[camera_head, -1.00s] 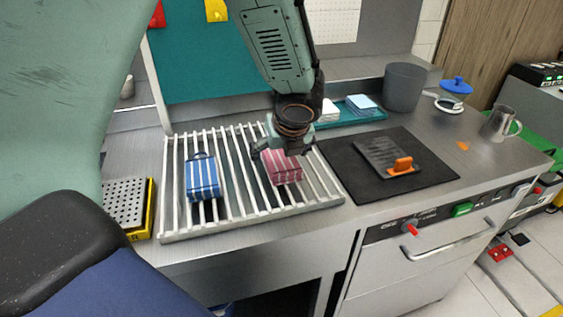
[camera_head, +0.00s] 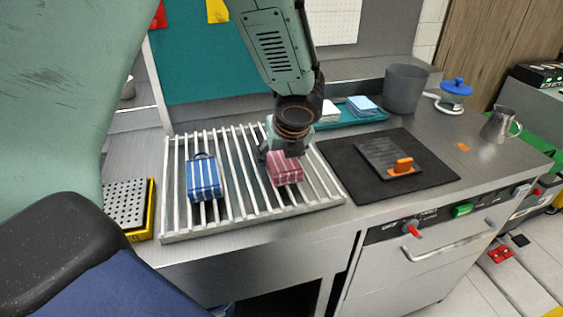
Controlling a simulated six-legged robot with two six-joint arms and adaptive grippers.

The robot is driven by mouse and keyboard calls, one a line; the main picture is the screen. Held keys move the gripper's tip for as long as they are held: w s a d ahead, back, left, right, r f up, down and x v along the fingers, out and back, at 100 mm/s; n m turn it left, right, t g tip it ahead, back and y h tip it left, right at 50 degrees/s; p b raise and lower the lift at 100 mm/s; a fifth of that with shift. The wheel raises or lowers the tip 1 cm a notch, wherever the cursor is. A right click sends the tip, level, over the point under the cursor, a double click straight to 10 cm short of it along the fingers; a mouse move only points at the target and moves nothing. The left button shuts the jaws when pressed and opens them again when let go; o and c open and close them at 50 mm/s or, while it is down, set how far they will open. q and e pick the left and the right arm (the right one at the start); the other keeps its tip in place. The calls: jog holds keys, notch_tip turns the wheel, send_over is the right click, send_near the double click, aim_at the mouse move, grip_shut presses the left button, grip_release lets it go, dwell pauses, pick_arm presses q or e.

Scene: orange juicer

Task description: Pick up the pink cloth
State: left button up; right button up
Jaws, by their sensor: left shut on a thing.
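The pink cloth (camera_head: 286,172) has white stripes and lies folded on the right part of the white slatted rack. My left gripper (camera_head: 279,154) reaches down from above and is shut on the cloth's far edge. The fingertips and the far edge of the cloth are partly hidden. The cloth still appears to be at the rack's surface; I cannot tell if it is lifted. My right gripper is not in view.
A blue striped cloth (camera_head: 204,179) lies on the same rack (camera_head: 240,213), to the left. A black mat (camera_head: 344,170) with a grey orange-handled tool (camera_head: 391,158) is to the right. A teal tray (camera_head: 374,115) and a grey bin (camera_head: 405,88) stand behind. A yellow perforated box (camera_head: 128,204) is at left.

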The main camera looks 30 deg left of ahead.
aim_at(280, 154)
pick_arm(q)
jog(key=shift+w, duration=0.1)
jog(key=shift+c, duration=0.8)
notch_tip(280, 154, up, 10)
jog(key=p, duration=0.5)
jog(key=shift+r, duration=0.25)
jog(key=o, duration=0.6)
jog(key=c, duration=0.5)
